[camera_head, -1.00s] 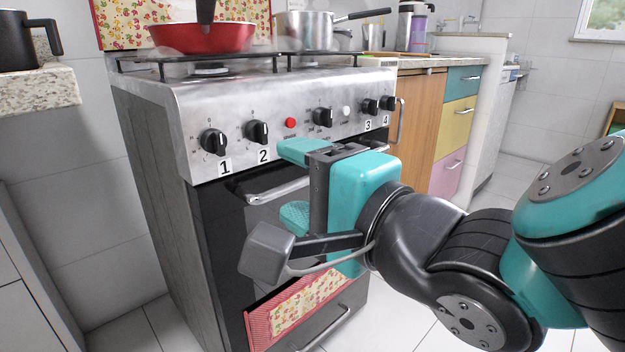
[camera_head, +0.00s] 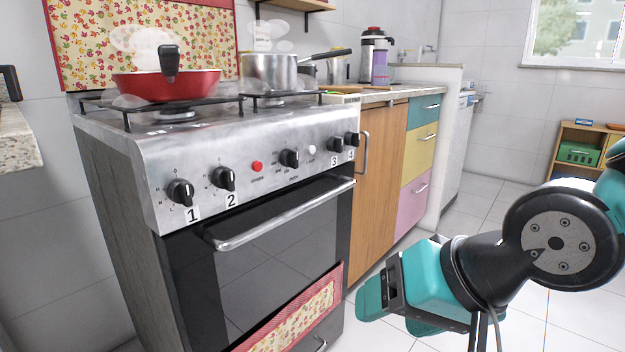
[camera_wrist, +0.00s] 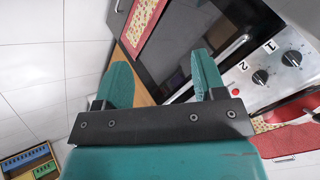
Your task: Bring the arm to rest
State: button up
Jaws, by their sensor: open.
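My gripper (camera_head: 392,318) is at the lower right of the head view, low in front of the wooden cabinet and to the right of the stove. In the wrist view its two teal fingers (camera_wrist: 162,80) stand apart with nothing between them. The stove (camera_head: 265,225) stands to the left, apart from the gripper, with its oven door shut. Its numbered knobs (camera_head: 223,178) run along the front panel.
A red pan (camera_head: 190,86) and a steel pot (camera_head: 268,72) stand steaming on the stove; the pot's handle points right. A wooden cabinet (camera_head: 376,165) and coloured drawers (camera_head: 420,150) stand right of the stove. A shelf (camera_head: 568,140) with a green crate stands far right. Floor tiles between are clear.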

jog(key=s+d+r+n+g+h+p, duration=0.1)
jog(key=s+d+n+g, duration=0.3)
jog(key=s+d+n, duration=0.25)
notch_tip(320, 180, up, 38)
jog(key=s+p, duration=0.1)
jog(key=p, duration=3.7)
jog(key=shift+a+g+h, duration=0.3)
jog(key=shift+g, duration=0.1)
